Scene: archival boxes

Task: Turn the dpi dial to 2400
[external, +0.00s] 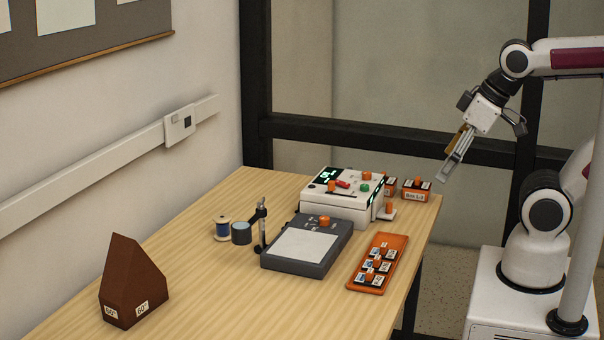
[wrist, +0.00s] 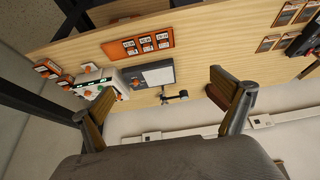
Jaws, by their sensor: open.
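A dark grey flatbed device (external: 303,246) with a pale plate and an orange knob (external: 324,220) at its back edge lies mid-table. Behind it stands a white box (external: 340,206) with green displays and several coloured knobs, some orange. I cannot read a dpi label or dial setting on either. In the wrist view the flatbed device (wrist: 153,76) and the white box (wrist: 97,90) are small and far off. My gripper (external: 452,164) is open and empty, in the air to the right of and above the table. Its spread fingers also show in the wrist view (wrist: 165,115).
An orange tray (external: 378,263) with small labelled blocks lies at the table's right edge. Small orange boxes (external: 416,190) stand at the back corner. A jointed stand (external: 259,228), a blue spool (external: 222,229) and a brown angled block (external: 132,284) are left. The front middle is clear.

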